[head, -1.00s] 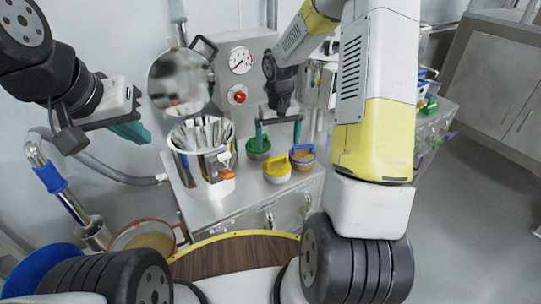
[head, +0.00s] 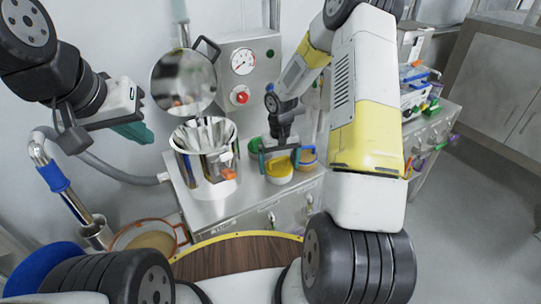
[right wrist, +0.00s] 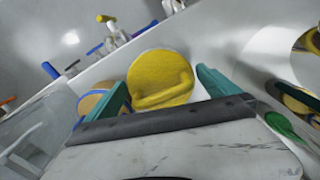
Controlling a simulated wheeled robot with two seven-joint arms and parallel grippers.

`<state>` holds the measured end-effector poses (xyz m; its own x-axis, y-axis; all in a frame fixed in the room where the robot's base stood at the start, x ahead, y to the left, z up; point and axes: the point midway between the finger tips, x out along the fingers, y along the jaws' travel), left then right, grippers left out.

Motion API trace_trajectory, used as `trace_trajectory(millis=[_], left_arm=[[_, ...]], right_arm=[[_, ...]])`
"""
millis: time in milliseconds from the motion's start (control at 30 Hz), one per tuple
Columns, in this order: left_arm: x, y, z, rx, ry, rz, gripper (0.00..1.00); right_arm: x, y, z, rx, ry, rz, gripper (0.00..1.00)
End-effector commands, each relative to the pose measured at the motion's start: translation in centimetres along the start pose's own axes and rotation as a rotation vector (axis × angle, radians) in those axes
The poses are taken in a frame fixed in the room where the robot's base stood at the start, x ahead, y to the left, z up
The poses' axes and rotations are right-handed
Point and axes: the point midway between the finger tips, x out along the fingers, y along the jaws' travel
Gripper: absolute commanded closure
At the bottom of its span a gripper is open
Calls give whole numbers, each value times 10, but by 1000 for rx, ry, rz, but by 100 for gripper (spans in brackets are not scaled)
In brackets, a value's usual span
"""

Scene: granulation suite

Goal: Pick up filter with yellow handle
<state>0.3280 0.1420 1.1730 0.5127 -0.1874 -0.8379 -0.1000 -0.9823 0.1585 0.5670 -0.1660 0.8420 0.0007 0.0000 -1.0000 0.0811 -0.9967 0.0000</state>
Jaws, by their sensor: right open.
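The filter with the yellow handle (head: 279,171) has a yellow top and a pale body and stands on the steel counter. In the right wrist view its yellow top and handle (right wrist: 160,80) lie between the two teal fingers. My right gripper (head: 279,158) is open above it, with a finger on either side; I cannot tell whether they touch it. The right gripper also shows in the right wrist view (right wrist: 163,95). My left gripper (head: 135,130) is raised at the left, away from the filter; its jaw state is unclear.
A green filter (head: 254,146) and a blue-rimmed, orange-sided filter (head: 308,157) stand close beside it. A panel with a gauge (head: 243,61) is behind. The counter's front strip (head: 240,205) is clear.

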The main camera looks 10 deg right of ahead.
Motion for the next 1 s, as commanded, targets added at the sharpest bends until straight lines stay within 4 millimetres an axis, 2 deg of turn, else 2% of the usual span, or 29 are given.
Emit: trace_trajectory(millis=[67,333,667,833,967,1000], left_arm=[[0,0,0,0,0,0,100],[0,0,0,0,0,0,100],[0,0,0,0,0,0,100],[0,0,0,0,0,0,100],[0,0,0,0,0,0,100],[0,0,0,0,0,0,100]], right_arm=[[0,0,0,0,0,0,2],[0,0,0,0,0,0,55],[-4,0,0,1,1,0,57],[-17,0,-1,1,2,1,57],[-36,0,-1,1,4,1,57],[-39,-2,4,-1,1,1,57]])
